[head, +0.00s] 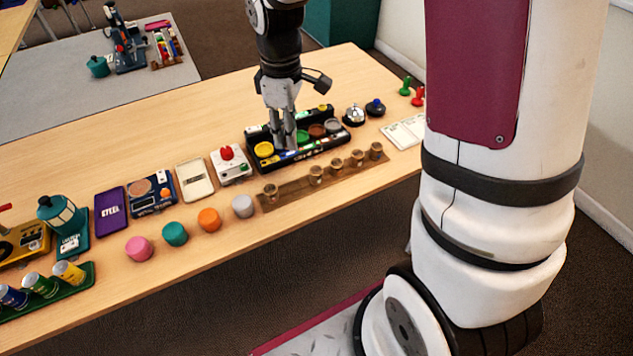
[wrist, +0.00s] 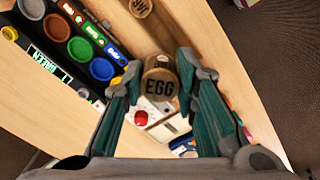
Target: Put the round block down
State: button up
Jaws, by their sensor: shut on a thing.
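A round wooden block marked EGG (wrist: 160,86) is between the fingertips of my gripper (wrist: 160,76) in the wrist view, with its lettered top facing the camera. My gripper is shut on it. The held block cannot be made out there. Several similar round wooden blocks (head: 316,175) stand along a brown strip (head: 290,197) at the table's near edge, with a gap between the leftmost one and the others.
A white box with a red button (head: 231,165) and a cream tray (head: 194,181) stand left of the black tray. A bell (head: 354,115) and white cards (head: 404,131) are to its right. Coloured round pieces (head: 175,233) line the front. Bare table lies behind the tray.

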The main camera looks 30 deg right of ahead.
aim_at(294, 189)
notch_tip(294, 189, down, 2)
jog(key=n+b, duration=0.1)
jog(key=n, duration=0.1)
jog(key=n+b, duration=0.2)
jog(key=shift+a+f, duration=0.15)
jog(key=shift+f, duration=0.05)
jog(key=n+b, duration=0.1)
jog(key=f+n+b, duration=0.1)
jog(key=n, duration=0.1)
jog(key=f+n+b, duration=0.1)
jog(key=n, duration=0.1)
jog(key=shift+s, duration=0.35)
jog(key=shift+f+n, duration=0.15)
jog(key=shift+n, duration=0.15)
jog(key=shift+f+b, duration=1.55)
jog(key=shift+f, duration=3.25)
jog(key=shift+f, duration=0.2)
jog(key=o, duration=0.8)
jog(key=shift+o, duration=0.3)
jog(key=shift+r, duration=0.1)
